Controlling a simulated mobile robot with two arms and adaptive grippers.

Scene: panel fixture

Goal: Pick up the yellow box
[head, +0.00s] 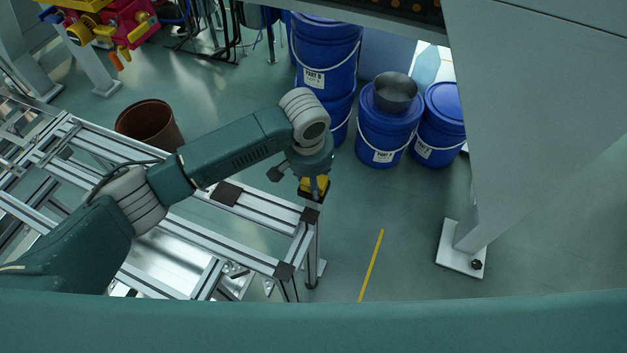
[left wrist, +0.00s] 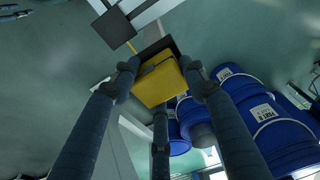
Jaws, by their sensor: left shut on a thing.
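The yellow box (left wrist: 160,84) is between the fingers of my left gripper (left wrist: 160,80) in the left wrist view, with a dark part at its upper edge. My left gripper is shut on it. In the head view the yellow box (head: 314,185) shows small under my left wrist, beside the right end of the aluminium frame (head: 245,250). A dark pad at the frame's corner is close to it; I cannot tell whether the box touches it. My right gripper is not in view.
Blue buckets (head: 385,135) stand on the floor behind, one with a dark bowl (head: 395,92) on top. A brown bin (head: 148,124) is behind the frame. A grey post (head: 480,150) stands at the right. The floor around the yellow line (head: 371,265) is clear.

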